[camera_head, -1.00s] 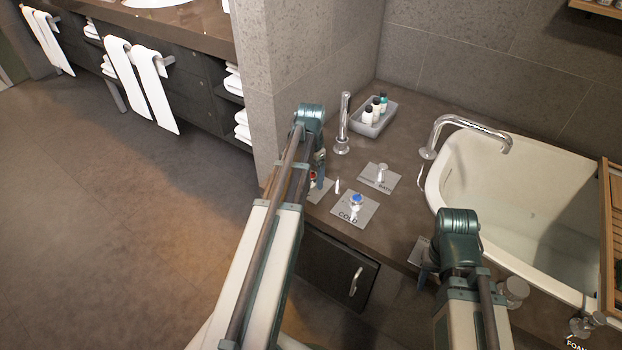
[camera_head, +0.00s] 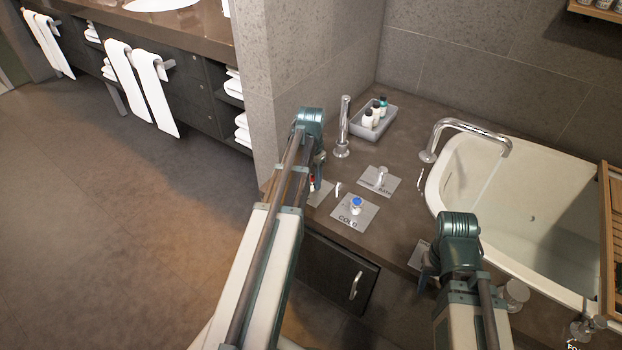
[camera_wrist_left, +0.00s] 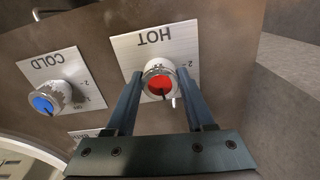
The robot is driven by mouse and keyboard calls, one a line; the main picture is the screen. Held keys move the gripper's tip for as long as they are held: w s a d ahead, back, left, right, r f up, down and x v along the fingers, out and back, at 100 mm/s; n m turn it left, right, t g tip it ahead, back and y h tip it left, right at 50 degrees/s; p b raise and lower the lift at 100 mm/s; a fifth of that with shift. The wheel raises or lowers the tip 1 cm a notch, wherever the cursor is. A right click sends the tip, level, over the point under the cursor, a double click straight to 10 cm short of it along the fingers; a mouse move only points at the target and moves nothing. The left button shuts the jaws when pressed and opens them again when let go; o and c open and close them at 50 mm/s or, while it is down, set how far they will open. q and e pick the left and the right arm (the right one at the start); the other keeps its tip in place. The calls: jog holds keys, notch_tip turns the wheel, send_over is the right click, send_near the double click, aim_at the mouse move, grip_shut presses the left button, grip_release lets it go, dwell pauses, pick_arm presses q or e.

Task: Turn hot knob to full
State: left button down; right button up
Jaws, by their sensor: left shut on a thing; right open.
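The hot knob (camera_wrist_left: 160,81) has a red cap and a chrome rim and stands on a plate marked HOT. In the left wrist view, my left gripper (camera_wrist_left: 160,78) has one finger on each side of it, shut on it. In the head view, my left arm hides most of the hot plate, and my left gripper (camera_head: 317,172) is at the counter's left end. A thin stream of water (camera_head: 489,185) falls from the chrome spout (camera_head: 470,124) into the tub (camera_head: 455,185). My right gripper (camera_head: 425,276) is open and empty by the counter's front edge, partly hidden by its arm.
The blue-capped cold knob (camera_head: 357,203) stands right of the hot knob, with another plate and lever (camera_head: 381,177) behind. A hand shower (camera_head: 343,125) and a tray of bottles (camera_head: 391,117) stand further back. A wall corner rises close left of the hot plate.

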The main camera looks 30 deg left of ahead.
pick_arm(q)
jog(key=n, duration=0.8)
jog(key=shift+n, duration=0.4)
jog(key=n, duration=0.4)
jog(key=shift+n, duration=1.9)
jog(key=shift+c, duration=1.3)
grip_release()
jog(key=shift+r, duration=0.15)
